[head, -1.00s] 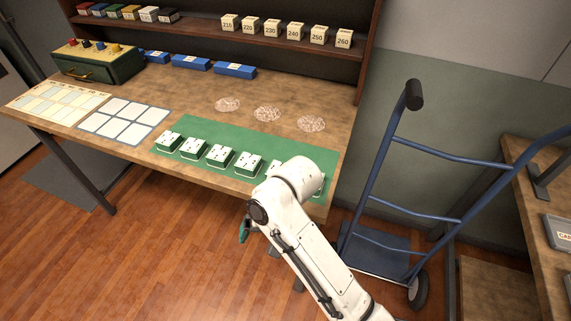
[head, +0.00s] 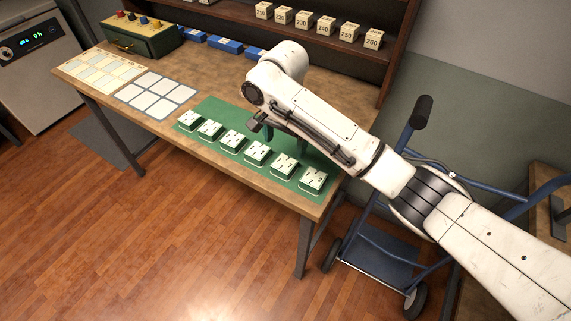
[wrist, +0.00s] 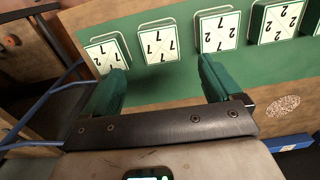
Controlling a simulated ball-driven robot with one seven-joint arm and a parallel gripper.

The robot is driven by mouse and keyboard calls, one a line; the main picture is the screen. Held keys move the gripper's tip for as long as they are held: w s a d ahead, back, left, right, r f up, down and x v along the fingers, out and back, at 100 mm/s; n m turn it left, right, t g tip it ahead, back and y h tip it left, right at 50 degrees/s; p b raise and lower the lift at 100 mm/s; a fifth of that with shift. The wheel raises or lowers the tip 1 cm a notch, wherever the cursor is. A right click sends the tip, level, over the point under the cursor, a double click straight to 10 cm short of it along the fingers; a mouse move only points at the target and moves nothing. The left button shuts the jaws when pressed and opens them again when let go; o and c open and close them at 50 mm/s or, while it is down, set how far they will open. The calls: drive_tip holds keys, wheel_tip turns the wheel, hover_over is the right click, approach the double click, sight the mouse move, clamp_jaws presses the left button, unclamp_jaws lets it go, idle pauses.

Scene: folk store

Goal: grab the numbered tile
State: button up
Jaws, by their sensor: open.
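Several white-faced, green-sided numbered tiles stand in a row on a green mat (head: 222,107) along the table's front. In the wrist view, a tile marked with 7s (wrist: 158,43) lies ahead of the gap between my fingers, with a 7 tile (wrist: 217,30) to its right and another tile (wrist: 105,52) to its left. A tile marked with 2s (wrist: 270,20) is further right. My gripper (wrist: 162,66) is open, its green fingers apart and empty. In the head view, my gripper (head: 284,135) is above the mat behind the row, partly hidden by my arm.
A white-celled card (head: 157,95) and a yellowish chart (head: 98,73) lie left of the mat. A shelf with numbered boxes (head: 302,20) rises behind. Blue boxes (head: 225,45) stand at the back. A blue hand truck (head: 385,240) stands right of the table.

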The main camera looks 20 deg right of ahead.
sight(284, 163)
drive_tip(key=shift+f+p, duration=0.55)
drive_tip(key=shift+f, duration=3.3)
drive_tip(key=shift+c, duration=0.4)
drive_tip(key=c, duration=1.2)
drive_tip(key=shift+o, duration=0.2)
drive_tip(key=shift+r, duration=0.1)
